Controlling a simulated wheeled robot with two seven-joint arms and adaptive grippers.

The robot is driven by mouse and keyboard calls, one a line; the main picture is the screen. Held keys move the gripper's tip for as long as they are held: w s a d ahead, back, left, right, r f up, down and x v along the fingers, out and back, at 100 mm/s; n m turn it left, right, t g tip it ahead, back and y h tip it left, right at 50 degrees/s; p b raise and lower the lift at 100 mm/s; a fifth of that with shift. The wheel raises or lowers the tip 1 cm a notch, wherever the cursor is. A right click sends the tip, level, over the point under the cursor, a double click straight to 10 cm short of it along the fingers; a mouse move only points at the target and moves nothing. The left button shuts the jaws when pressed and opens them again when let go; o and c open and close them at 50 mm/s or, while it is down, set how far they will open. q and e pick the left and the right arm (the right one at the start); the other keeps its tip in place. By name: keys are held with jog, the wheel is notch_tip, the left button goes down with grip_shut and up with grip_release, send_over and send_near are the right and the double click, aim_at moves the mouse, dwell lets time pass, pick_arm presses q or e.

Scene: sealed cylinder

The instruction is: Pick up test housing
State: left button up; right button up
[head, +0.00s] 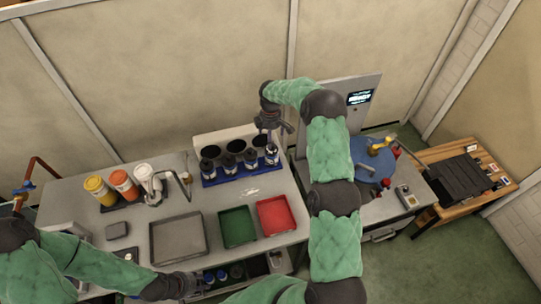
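Several dark cylindrical housings with pale tops (228,163) stand upright in a row in a blue rack (237,176) at the back of the bench. I cannot tell which one is the test housing. My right gripper (272,130) points down just above the rightmost housing (271,156). Its fingers are small and dark, and I cannot tell whether they touch that housing. My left gripper (190,287) is low at the bench's front edge, near the lower shelf, partly blurred into the dark shelf; its fingers are unclear.
A grey tray (178,240), a green tray (236,227) and a red tray (275,216) lie on the bench front. Orange and white bottles (123,184) stand at left. A blue round machine (371,160) and a wooden table (455,150) are at right.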

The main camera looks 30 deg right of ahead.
aim_at(272, 150)
notch_tip(272, 150, down, 4)
jog(key=shift+f, duration=0.2)
jog(key=f, duration=0.4)
jog(key=shift+d+f+p, duration=0.25)
jog(key=shift+f+p, duration=0.1)
jog(key=shift+f, duration=0.05)
jog(key=shift+s, duration=0.1)
jog(key=c, duration=1.7)
jog(key=shift+r, duration=0.1)
